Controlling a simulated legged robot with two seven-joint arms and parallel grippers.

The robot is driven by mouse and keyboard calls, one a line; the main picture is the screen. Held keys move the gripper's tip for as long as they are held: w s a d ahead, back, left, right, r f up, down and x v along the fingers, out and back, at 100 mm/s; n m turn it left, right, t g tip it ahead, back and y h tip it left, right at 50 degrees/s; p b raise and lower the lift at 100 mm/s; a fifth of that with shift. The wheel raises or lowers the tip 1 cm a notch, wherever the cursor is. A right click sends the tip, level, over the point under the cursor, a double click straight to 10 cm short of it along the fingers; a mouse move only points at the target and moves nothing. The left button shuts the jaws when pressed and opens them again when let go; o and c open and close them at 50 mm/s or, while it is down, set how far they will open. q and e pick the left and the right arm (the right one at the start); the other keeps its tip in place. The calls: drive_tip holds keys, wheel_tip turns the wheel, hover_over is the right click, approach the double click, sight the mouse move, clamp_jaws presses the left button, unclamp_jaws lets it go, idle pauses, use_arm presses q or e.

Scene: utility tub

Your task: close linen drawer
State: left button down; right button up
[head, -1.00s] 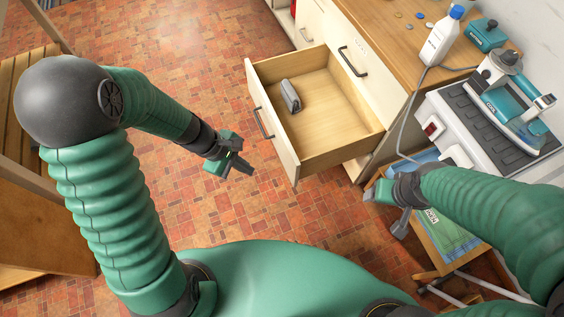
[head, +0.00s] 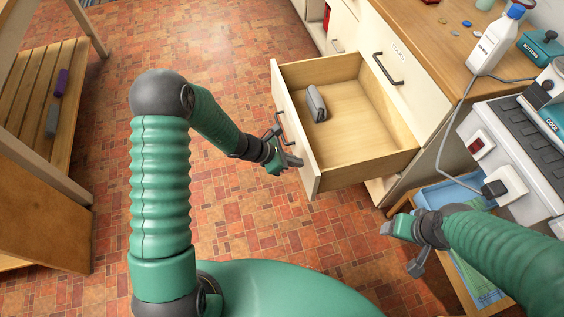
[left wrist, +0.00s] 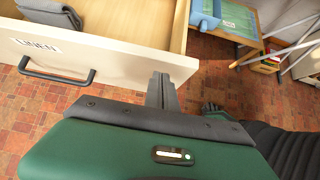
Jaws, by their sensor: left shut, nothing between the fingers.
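The linen drawer (head: 350,146) stands pulled out of the white cabinet, with a grey rolled or folded cloth (head: 316,103) inside. Its cream front (head: 293,128) carries a dark bar handle. The left wrist view shows that front (left wrist: 115,62) with a LINEN label (left wrist: 38,46) and the handle (left wrist: 57,76). My left gripper (head: 296,162) is shut and empty at the near end of the drawer front, beside the handle. In the left wrist view its fingers (left wrist: 162,88) overlap the front's right end; contact is unclear. My right gripper (head: 402,250) hangs right of the drawer, its finger gap unclear.
A wooden counter (head: 432,45) above holds a white bottle (head: 497,42) and a teal box (head: 540,47). A grey board with a socket and cord stands at right, above a low shelf with blue items. A slatted bench (head: 40,100) is at left. The tiled floor before the drawer is clear.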

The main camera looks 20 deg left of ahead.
use_arm(q)
drive_tip(key=shift+w+d, duration=0.5)
drive_tip(key=shift+d, duration=0.2)
